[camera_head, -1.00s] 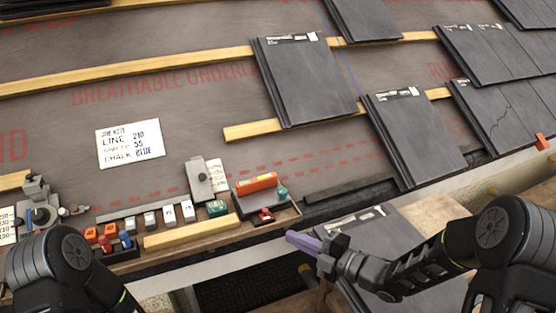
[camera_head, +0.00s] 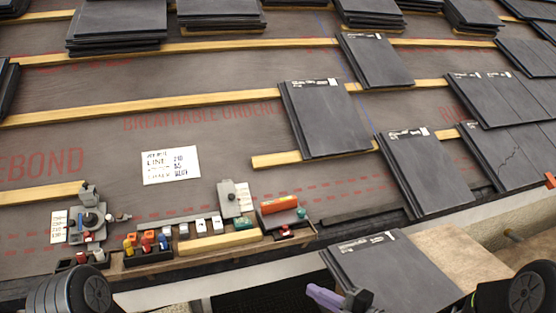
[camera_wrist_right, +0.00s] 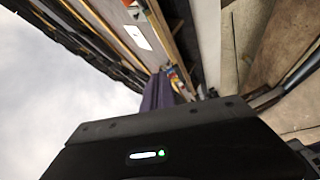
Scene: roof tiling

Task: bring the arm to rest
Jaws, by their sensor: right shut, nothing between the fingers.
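My right gripper (camera_head: 326,297), with purple fingers, is at the bottom of the head view, in front of a stack of dark tiles (camera_head: 395,275). It is shut and empty. Its purple fingers (camera_wrist_right: 158,92) also show in the right wrist view, pointing away past the roof edge. Part of my right arm (camera_head: 510,297) shows at the bottom right. On the left only a dark arm link (camera_head: 70,292) shows at the bottom edge, and the left gripper is out of view.
The sloped roof carries dark tiles (camera_head: 325,118) and wooden battens (camera_head: 140,107). A white note card (camera_head: 171,165) lies on the underlay. A tool ledge along the lower edge holds a red-orange tool (camera_head: 279,204), small blocks (camera_head: 200,226) and a grey device (camera_head: 90,220).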

